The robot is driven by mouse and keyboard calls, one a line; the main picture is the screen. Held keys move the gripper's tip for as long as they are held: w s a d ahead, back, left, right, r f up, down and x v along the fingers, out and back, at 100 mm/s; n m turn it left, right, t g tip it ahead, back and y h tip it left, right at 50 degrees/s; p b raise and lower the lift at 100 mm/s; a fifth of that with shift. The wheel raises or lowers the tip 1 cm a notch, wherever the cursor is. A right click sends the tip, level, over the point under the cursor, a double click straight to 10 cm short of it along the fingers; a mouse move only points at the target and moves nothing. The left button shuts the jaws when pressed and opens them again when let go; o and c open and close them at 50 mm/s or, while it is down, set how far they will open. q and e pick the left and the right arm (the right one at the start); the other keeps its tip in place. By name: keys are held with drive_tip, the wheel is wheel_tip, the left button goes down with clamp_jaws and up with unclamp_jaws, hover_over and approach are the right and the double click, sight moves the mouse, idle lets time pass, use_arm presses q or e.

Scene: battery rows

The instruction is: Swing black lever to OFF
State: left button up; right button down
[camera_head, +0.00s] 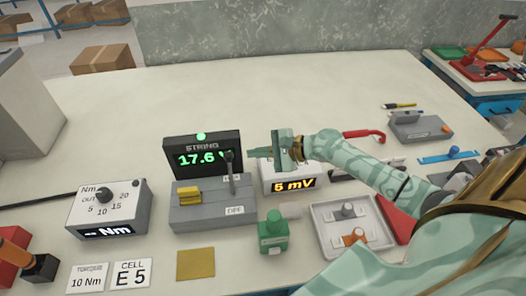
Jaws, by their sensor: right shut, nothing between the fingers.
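The black lever (232,172) stands upright on a grey switch box (205,216), with its round knob at the top. A white label reading OFF (235,210) is on the front of the box below it. Another label behind the lever is partly covered by it. My right gripper (254,153) comes in from the right, its fingers pointing left. It is shut and empty, with its tips just right of the lever's knob; whether they touch it I cannot tell. My left gripper does not show.
The STRING display (201,143) stands behind the box, with a green light on top. A yellow block (189,195) sits on the box's left. A 5 mV meter (293,187), green bottle-like object (273,233) and white tray (325,222) are to the right; a torque dial box (108,209) is left.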

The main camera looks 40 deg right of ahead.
sight(239, 155)
drive_tip(key=x, duration=0.5)
drive_tip(key=shift+w+a+f, duration=0.1)
drive_tip(key=shift+w+a, duration=0.05)
drive_tip(key=shift+a, duration=0.05)
drive_tip(key=shift+b, duration=0.3)
